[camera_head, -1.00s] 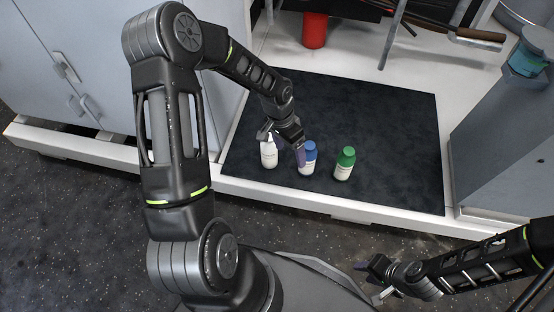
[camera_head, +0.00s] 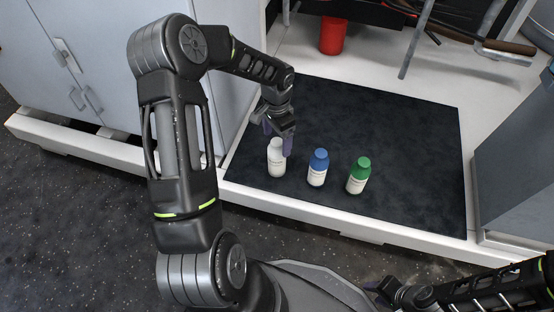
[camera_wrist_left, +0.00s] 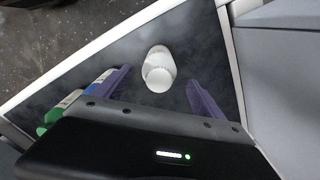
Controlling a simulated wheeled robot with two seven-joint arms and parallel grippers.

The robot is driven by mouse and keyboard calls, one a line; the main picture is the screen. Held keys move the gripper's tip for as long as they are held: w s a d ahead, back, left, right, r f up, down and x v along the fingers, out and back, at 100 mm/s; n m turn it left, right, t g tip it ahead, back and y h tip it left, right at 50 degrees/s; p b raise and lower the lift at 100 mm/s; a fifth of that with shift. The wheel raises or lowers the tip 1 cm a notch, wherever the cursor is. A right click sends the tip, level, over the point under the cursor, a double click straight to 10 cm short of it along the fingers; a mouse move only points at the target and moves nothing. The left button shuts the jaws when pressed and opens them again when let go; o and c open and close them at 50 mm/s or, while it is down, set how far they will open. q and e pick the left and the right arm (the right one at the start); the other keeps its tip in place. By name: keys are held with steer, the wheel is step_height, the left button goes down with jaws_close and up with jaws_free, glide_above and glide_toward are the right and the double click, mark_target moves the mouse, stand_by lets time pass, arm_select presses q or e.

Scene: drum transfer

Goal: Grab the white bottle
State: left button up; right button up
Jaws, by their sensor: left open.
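The white bottle (camera_head: 276,160) stands upright at the left of a row of three bottles on the dark mat. My left gripper (camera_head: 278,143) is open at the white bottle, its purple fingers near the bottle's upper part. In the left wrist view the white bottle (camera_wrist_left: 159,68) lies between and just beyond the two spread fingers of my left gripper (camera_wrist_left: 158,88), with gaps on both sides. My right gripper (camera_head: 376,288) is at the bottom right, partly cut by the lower edge, and its fingers are not clear.
A blue-capped bottle (camera_head: 318,168) and a green-capped bottle (camera_head: 358,176) stand to the right of the white one. The dark mat (camera_head: 410,140) is bare behind and right of them. A red container (camera_head: 332,36) stands at the back. A grey cabinet (camera_head: 520,150) bounds the right.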

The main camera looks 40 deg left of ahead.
mark_target(277, 149)
arm_select(q)
step_height(277, 149, down, 5)
steer(key=b, duration=0.3)
steer(key=shift+f, duration=0.15)
steer(key=shift+c, duration=0.4)
stand_by(0.3)
jaws_close()
stand_by(0.7)
